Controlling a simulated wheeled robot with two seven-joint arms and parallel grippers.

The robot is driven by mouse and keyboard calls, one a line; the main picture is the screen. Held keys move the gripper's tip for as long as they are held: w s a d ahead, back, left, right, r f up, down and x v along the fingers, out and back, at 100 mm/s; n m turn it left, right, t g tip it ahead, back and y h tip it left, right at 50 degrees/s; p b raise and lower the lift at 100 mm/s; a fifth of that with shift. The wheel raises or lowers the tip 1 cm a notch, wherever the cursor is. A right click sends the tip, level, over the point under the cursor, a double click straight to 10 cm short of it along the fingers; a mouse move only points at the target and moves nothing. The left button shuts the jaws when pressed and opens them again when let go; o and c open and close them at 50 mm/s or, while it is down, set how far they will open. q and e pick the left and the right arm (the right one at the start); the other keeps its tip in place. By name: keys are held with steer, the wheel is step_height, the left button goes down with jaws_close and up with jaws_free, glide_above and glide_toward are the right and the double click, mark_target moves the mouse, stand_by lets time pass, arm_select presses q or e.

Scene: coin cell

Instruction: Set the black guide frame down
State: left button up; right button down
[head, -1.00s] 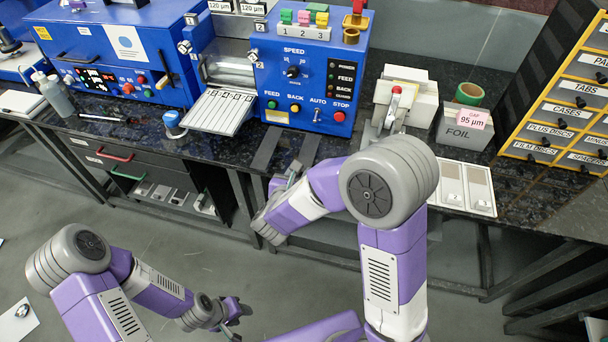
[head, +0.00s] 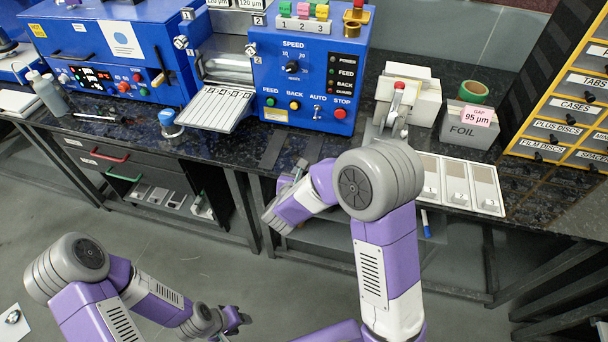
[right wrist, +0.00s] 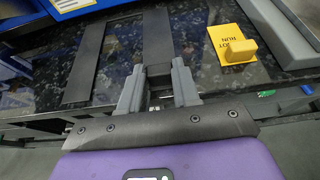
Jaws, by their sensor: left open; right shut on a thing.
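The black guide frame shows in the right wrist view as two flat dark bars, a left bar (right wrist: 88,62) and a middle bar (right wrist: 151,40). In the head view the bars (head: 272,150) lie over the front of the dark bench, below the blue machine. My right gripper (right wrist: 158,84) is shut on the near end of the middle bar. Whether the frame touches the bench or hangs just above it, I cannot tell. In the head view my right gripper (head: 298,168) is partly hidden by its own wrist. My left gripper (head: 240,320) is open, low and away from the bench.
The blue machine (head: 310,95) with its white feed tray (head: 215,108) stands behind the bars. A yellow run block (right wrist: 234,46) sits right of the gripper. White cards (head: 455,185), a FOIL box (head: 470,128) and a press (head: 405,98) are to the right.

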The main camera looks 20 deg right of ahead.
steer(key=c, duration=0.8)
jaws_free()
steer(key=shift+r, duration=0.15)
steer(key=p+v, duration=0.3)
steer(key=v, duration=0.9)
